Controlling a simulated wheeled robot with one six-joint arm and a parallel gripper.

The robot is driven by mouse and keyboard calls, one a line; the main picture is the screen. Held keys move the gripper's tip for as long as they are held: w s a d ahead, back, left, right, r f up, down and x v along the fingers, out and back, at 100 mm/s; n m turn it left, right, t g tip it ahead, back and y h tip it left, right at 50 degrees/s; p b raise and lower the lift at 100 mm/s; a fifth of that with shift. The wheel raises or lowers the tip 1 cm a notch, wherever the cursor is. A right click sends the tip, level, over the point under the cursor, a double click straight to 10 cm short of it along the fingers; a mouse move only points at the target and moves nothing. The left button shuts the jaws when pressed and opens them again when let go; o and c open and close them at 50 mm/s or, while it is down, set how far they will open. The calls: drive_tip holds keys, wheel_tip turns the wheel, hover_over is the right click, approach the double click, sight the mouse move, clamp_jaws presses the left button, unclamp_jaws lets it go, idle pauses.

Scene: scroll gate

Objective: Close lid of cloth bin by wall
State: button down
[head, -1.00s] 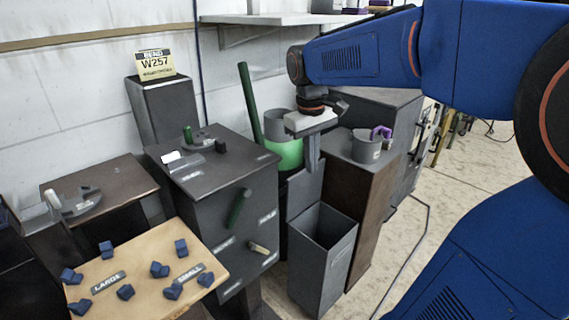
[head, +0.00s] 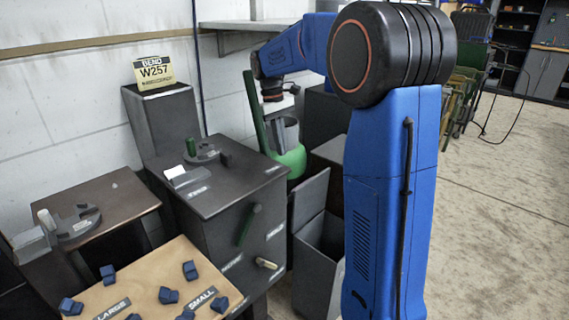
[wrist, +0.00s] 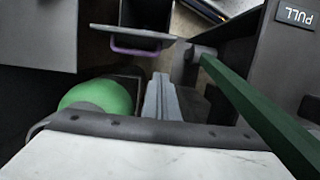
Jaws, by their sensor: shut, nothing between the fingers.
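A tall dark grey open-topped bin (head: 313,262), which I take for the cloth bin, stands on the floor right of the large dark cabinet. Its flat lid (head: 309,201) stands upright at the back edge, so the bin is open. My arm hides its right side. My gripper (head: 281,148) points down behind and above the lid, in front of a green rounded container (head: 292,160). In the wrist view its narrow fingers (wrist: 163,98) are together with nothing between them.
A green pole (head: 256,112) leans close to my gripper; a green bar (wrist: 262,108) crosses the wrist view's right side. The dark cabinet (head: 215,215) has handles and clutter. A wooden board (head: 140,286) holds blue pieces. A wall shelf (head: 235,25) is above. Open floor lies right.

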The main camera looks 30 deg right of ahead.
drive_tip(key=s+d+f, duration=0.2)
drive_tip(key=s+f, duration=0.3)
drive_tip(key=f, duration=0.4)
drive_tip(key=shift+s, duration=0.35)
drive_tip(key=shift+f, duration=0.1)
drive_tip(key=shift+s, duration=0.15)
